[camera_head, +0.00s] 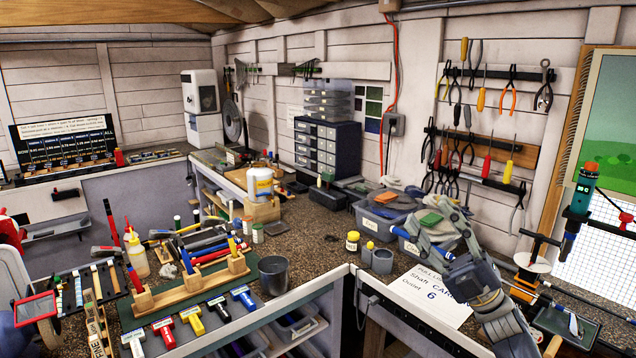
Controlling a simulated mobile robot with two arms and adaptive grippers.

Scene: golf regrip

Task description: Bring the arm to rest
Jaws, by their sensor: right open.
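My right gripper (432,232) reaches in from the lower right, with its grey arm behind it. It is open and stands in front of the plastic bins at the right of the bench. I see nothing held between its fingers. A small blue piece shows close to the wrist, and I cannot tell what it belongs to. The fingers hide part of the bins behind. My left gripper is not in view.
A printed sheet (428,297) lies beneath the right arm. A wooden rack (190,287) holds grips at left. A clamp stand (530,268) stands right of the arm.

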